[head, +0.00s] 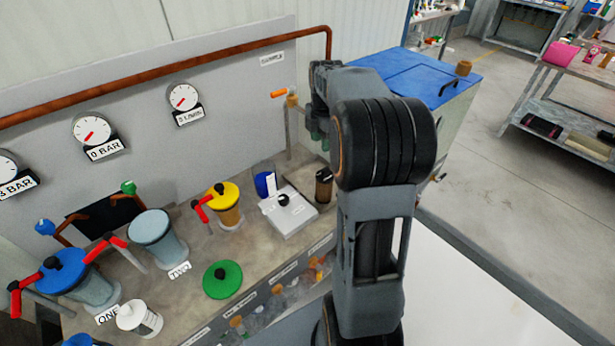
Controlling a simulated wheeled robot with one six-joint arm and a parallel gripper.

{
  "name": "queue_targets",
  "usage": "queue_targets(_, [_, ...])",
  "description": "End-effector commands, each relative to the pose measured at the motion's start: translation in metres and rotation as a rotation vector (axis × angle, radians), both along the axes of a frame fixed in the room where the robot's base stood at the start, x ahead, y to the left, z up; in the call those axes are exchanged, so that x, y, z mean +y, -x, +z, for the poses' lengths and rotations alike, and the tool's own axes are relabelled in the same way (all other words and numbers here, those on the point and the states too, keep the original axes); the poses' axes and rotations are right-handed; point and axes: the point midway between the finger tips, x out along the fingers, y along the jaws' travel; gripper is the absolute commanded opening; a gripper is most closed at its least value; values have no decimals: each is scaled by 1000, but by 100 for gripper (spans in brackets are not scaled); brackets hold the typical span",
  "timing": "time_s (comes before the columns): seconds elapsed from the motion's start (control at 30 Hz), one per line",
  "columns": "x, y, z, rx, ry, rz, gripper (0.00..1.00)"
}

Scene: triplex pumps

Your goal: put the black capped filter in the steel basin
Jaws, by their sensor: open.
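A dark brown cylinder with a black top (324,187) stands upright at the right end of the bench, just left of my arm. It looks like the black capped filter. I cannot make out a steel basin for certain. A dark rectangular shape (88,216) lies at the back left of the bench beside the taps, and I cannot tell whether it is the basin. My arm rises at the right of the head view and bends away at the top.
A white scale-like box (290,212) and a blue cup (265,185) stand left of the dark cylinder. Pump housings fill the left, with a green lid (222,280) and white jar (139,319) in front. A blue-topped cabinet (400,68) stands behind my arm.

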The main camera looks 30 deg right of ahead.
Motion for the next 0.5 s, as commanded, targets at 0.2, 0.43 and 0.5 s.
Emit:
queue_targets(0.2, [76, 43, 23, -110, -10, -473, 42])
queue_targets(0.43, [141, 104, 19, -218, -118, -1032, 42])
queue_targets(0.5, [153, 120, 14, -237, -160, -1173, 42])
